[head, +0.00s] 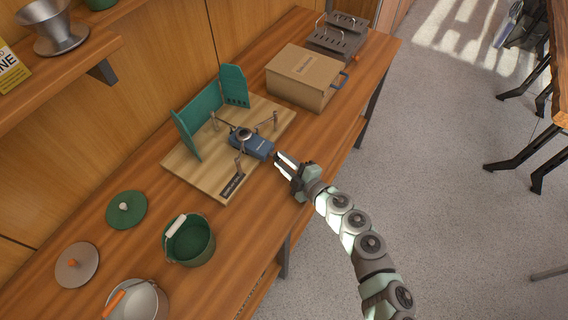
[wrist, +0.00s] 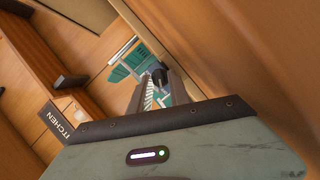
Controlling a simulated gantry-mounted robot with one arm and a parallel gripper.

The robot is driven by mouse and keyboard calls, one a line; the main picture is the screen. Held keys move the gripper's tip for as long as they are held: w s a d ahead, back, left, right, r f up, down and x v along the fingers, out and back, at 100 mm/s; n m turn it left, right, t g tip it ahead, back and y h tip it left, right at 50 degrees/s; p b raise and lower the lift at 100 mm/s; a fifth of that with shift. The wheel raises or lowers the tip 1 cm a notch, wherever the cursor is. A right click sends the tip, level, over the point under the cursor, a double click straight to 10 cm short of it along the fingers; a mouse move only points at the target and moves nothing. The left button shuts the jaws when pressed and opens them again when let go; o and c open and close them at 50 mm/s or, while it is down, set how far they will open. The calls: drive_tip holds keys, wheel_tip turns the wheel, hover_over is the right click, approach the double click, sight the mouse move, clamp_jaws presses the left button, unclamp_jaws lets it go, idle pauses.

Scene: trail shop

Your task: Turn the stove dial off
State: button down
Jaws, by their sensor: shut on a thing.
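The camp stove (head: 256,145) has a blue body, a dark round burner and thin folding legs. It stands on a light wooden board (head: 200,178) with a green windscreen (head: 197,118) behind it. My gripper (head: 279,157) reaches in from the right, with its fingertips at the front end of the blue body. In the wrist view a dark round dial (wrist: 158,73) sits between my fingertips (wrist: 158,82), and they are shut on it. The dial is hidden by my fingers in the head view. Its setting cannot be read.
A tan box (head: 305,77) and a grey metal stove (head: 338,38) stand at the back right. A green pot (head: 189,242), a green lid (head: 126,210), a grey lid (head: 77,264) and a pale pot (head: 137,300) stand on the counter's near left.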

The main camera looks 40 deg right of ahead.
drive_tip(key=c, duration=1.5)
unclamp_jaws()
drive_tip(key=v, duration=1)
drive_tip(key=shift+s+r, duration=0.1)
drive_tip(key=shift+s, duration=0.3)
drive_tip(key=shift+s, duration=0.1)
